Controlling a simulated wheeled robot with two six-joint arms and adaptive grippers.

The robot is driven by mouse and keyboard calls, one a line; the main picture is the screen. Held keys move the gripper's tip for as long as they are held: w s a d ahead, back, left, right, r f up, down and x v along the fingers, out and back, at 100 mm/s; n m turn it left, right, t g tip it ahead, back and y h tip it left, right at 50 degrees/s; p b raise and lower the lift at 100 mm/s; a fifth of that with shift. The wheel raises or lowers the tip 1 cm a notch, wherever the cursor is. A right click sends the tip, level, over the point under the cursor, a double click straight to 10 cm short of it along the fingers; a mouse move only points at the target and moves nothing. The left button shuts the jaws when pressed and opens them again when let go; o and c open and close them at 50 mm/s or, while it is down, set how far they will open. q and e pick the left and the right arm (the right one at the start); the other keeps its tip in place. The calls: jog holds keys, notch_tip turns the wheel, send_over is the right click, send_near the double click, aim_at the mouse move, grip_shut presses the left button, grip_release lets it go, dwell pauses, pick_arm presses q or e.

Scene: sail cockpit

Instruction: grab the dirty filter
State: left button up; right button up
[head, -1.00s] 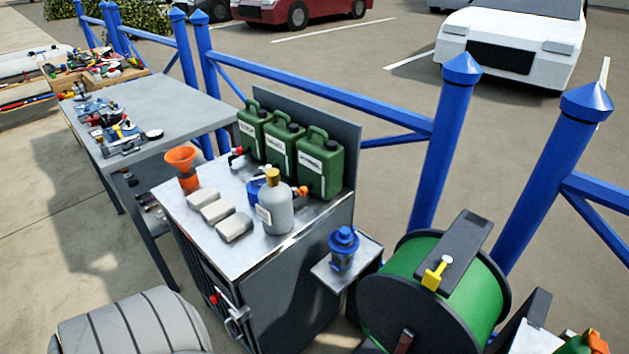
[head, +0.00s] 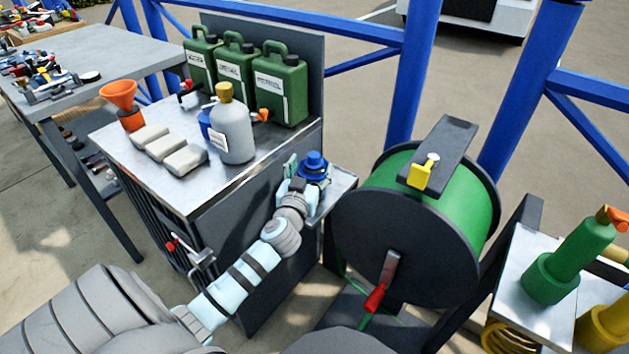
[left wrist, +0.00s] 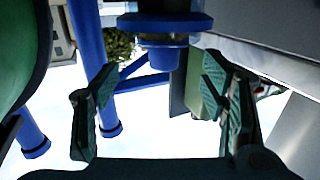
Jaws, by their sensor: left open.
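A blue capped canister, seemingly the dirty filter (head: 314,162), stands on a small metal side shelf (head: 341,190) beside the dark cabinet. My left gripper (head: 298,172) is close against its near left side and hides its lower part. In the left wrist view the blue canister (left wrist: 165,22) shows at the top, between and beyond the fingers. My left gripper (left wrist: 160,88) is open there, with nothing between its green pads. My right gripper is not in view.
The cabinet top (head: 225,185) holds a grey bottle (head: 233,132), green jerrycans (head: 282,90), pale blocks (head: 166,146) and an orange funnel (head: 120,95). A green hose reel (head: 440,210) stands close to the shelf's right. Blue fence posts (head: 412,80) rise behind.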

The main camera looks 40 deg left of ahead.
aim_at(313, 160)
pick_arm(q)
jog(key=x, duration=0.5)
jog(key=shift+a+r+b, duration=0.1)
jog(key=shift+a+b, duration=0.15)
jog(key=shift+b, duration=0.15)
grip_shut()
